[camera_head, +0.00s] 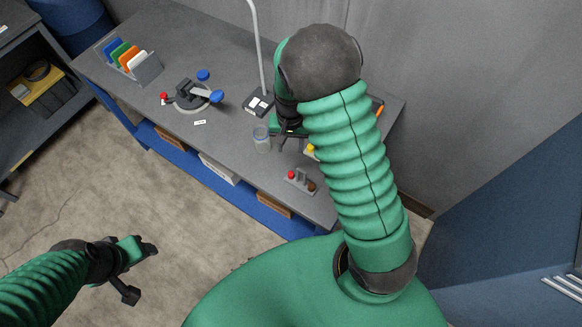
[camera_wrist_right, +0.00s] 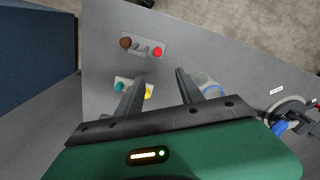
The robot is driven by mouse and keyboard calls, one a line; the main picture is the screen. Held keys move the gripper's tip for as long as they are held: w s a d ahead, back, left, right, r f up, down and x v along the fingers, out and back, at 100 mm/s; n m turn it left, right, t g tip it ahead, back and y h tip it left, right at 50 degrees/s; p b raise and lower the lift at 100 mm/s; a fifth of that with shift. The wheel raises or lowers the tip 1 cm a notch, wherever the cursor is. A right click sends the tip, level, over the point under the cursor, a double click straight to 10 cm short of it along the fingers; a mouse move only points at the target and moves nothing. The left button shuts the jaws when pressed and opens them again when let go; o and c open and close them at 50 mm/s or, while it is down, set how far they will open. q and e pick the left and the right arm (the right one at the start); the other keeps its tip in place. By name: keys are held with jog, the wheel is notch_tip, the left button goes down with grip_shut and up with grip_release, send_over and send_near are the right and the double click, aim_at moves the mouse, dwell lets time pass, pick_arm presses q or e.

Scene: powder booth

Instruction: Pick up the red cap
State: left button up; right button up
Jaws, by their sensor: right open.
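A small round red cap (camera_head: 292,175) sits beside a brown one on a small grey holder (camera_head: 301,183) near the bench's front edge. In the right wrist view the red cap (camera_wrist_right: 157,51) is on the holder's right end, ahead of my fingers. My right gripper (camera_wrist_right: 159,76) is open and empty, with nothing between its fingers, above the bench and short of the holder. In the head view my right arm partly hides it. My left gripper (camera_head: 141,272) is open and empty over the floor, away from the bench.
A clear jar (camera_head: 262,138) stands close to my right gripper; it shows beside the right finger (camera_wrist_right: 208,87). A second holder has teal and yellow caps (camera_wrist_right: 149,93), partly behind the left finger. A lamp base (camera_head: 258,103) and a round device (camera_head: 192,97) stand farther left.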

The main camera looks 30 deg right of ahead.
notch_tip(320, 180, down, 5)
jog(key=s, duration=0.1)
jog(key=p, duration=0.1)
send_over(290, 172)
notch_tip(290, 172, down, 5)
jog(key=shift+r, duration=0.1)
jog(key=shift+a+f, duration=0.15)
jog(key=shift+f, duration=0.2)
notch_tip(290, 172, down, 2)
jog(key=shift+s+a+f+p, duration=0.1)
jog(key=shift+s+p, duration=0.05)
jog(key=shift+p, duration=0.95)
jog(key=shift+d+f, duration=0.25)
jog(key=shift+f, duration=0.35)
jog(key=shift+d+f, duration=0.25)
jog(key=shift+f, duration=0.35)
jog(key=shift+d+f, duration=0.25)
jog(key=shift+a, duration=0.2)
jog(key=c, duration=0.4)
jog(key=shift+a+r, duration=0.2)
jog(key=shift+a, duration=0.25)
grip_shut()
pick_arm(q)
jog(key=r, duration=0.2)
jog(key=shift+s+a+r, duration=0.2)
jog(key=shift+a+r, duration=0.15)
jog(key=shift+a, duration=0.05)
pick_arm(e)
jog(key=shift+d, duration=0.1)
